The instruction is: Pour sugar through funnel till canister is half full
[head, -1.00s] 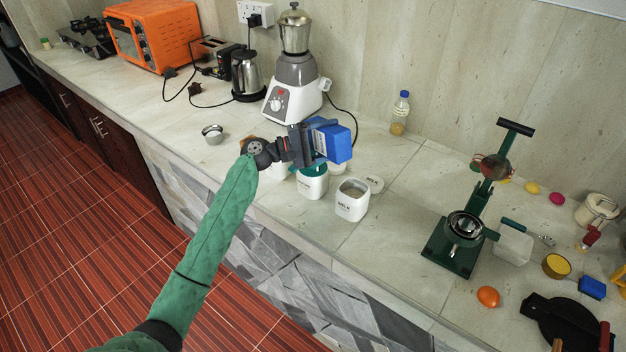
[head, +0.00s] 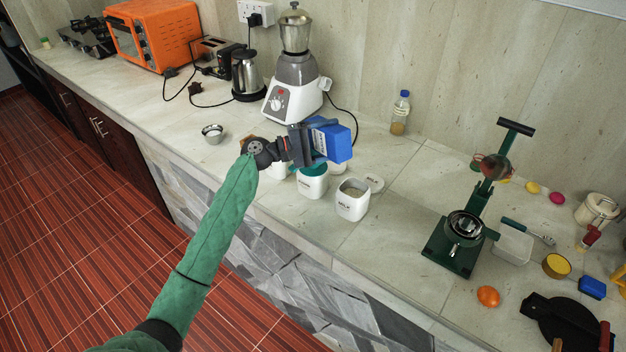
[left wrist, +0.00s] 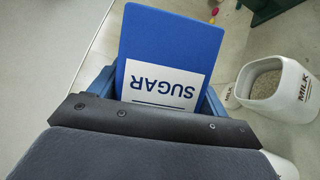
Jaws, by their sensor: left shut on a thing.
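My left gripper (head: 309,143) is shut on a blue sugar box (head: 331,141), holding it tilted above the canisters. In the left wrist view the box (left wrist: 172,50) shows its white SUGAR label between the fingers. Below it stands a white canister (head: 313,184) with the teal funnel (head: 314,168) at its mouth. The box and gripper partly cover them, and I cannot see the fill level or any stream of sugar. Beside it, to the right, is an open white MILK canister (head: 352,203) with grainy contents. My right gripper is not in view.
A loose lid (head: 373,183) lies behind the MILK canister. A blender (head: 293,90) stands behind, and a bottle (head: 400,113) at the wall. A green press (head: 460,235) stands right; the counter between is clear. A metal bowl (head: 212,134) sits left.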

